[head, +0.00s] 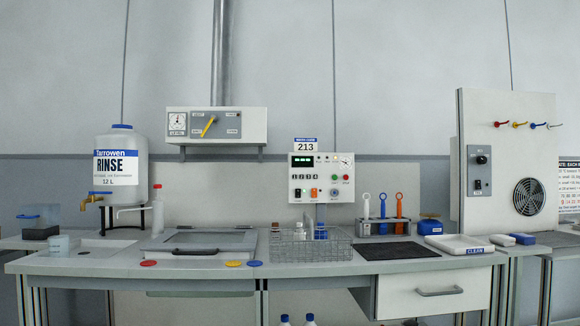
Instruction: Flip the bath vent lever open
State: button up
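A yellow lever (208,126) sits on the grey front plate of a white wall box (257,126), under the vertical duct (221,50). The lever is tilted, its upper end leaning to the right. Small labels stand around it on the plate, too small to read surely. A round gauge (177,122) is at the left of the same box. I take this as the bath vent lever, though its name cannot be read. Below the box is a closed, lidded bath (203,240) in the bench. My gripper is not in view.
A white rinse container (121,160) with a tap stands left. A control panel (321,178) marked 213 stands in the middle, behind a wire basket (311,246). A tool rack (383,226) and a tall white cabinet (505,160) are right. The wall before the lever looks clear.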

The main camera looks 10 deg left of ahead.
aim_at(213, 118)
jog(key=u, duration=0.55)
jog(key=k, duration=1.25)
jog(key=u, duration=1.45)
jog(key=i, duration=1.1)
jog(key=u, duration=0.65)
jog(key=i, duration=1.4)
jog(key=z, duration=0.9)
jog(key=i, duration=0.85)
jog(key=z, duration=1.35)
jog(key=i, duration=0.35)
jog(key=z, duration=0.25)
